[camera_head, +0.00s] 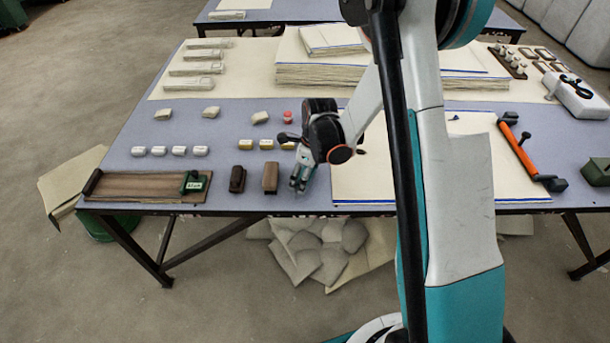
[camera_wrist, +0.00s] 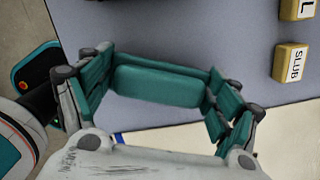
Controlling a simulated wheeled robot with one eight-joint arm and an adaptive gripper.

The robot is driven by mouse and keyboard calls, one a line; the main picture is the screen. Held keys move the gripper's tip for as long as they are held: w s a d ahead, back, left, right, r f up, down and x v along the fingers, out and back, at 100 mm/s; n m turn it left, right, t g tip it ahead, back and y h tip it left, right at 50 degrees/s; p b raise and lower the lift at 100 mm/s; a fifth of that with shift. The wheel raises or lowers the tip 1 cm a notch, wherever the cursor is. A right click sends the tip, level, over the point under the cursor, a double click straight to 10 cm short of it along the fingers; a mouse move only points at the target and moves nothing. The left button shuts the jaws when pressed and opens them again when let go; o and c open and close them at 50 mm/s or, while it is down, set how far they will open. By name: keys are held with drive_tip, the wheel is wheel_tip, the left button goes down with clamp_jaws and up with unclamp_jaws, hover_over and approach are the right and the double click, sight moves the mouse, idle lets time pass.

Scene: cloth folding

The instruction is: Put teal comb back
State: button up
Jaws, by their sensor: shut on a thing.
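The teal comb (camera_wrist: 158,86) shows in the wrist view as a rounded teal bar lying across between my fingers. My gripper (camera_wrist: 160,92) is shut on it, with a finger at each end of the bar. Any teeth are hidden from this side. In the head view my gripper (camera_head: 298,186) points down over the front part of the table, just left of the cream cloth and right of two brown blocks. The comb cannot be made out clearly there.
The grey table (camera_head: 225,205) holds a brown board (camera_head: 140,187) with a green device (camera_head: 194,182), brown blocks (camera_head: 270,178), and several small labelled blocks (camera_head: 200,151). A blue-edged cream cloth (camera_head: 370,165) lies right of my gripper. An orange-handled tool (camera_head: 520,150) lies farther right.

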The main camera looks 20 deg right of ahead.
drive_tip(key=shift+f, duration=0.15)
drive_tip(key=o, duration=1.1)
drive_tip(key=s+r+n+t+p, duration=0.1)
drive_tip(key=s+r+n+p, duration=0.2)
drive_tip(key=r, duration=0.6)
drive_tip(key=s+r+n+t, duration=0.1)
drive_tip(key=s+r+n, duration=0.35)
drive_tip(key=r, duration=0.45)
drive_tip(key=s+r+n+t+p, duration=0.15)
drive_tip(key=r+n, duration=0.25)
drive_tip(key=r, duration=0.5)
drive_tip(key=s+r+n, duration=0.2)
drive_tip(key=s+n, duration=0.2)
drive_tip(key=n, duration=0.1)
drive_tip(key=s+r+n+t+h, duration=0.1)
drive_tip(key=s+r+n, duration=0.1)
drive_tip(key=s+n, duration=0.2)
drive_tip(key=s+r+n+t, duration=0.1)
drive_tip(key=s+r+n, duration=0.1)
drive_tip(key=s+n, duration=0.3)
drive_tip(key=shift+s+n+t+p, duration=0.25)
drive_tip(key=shift+s+n+p, duration=0.1)
drive_tip(key=shift+s, duration=0.2)
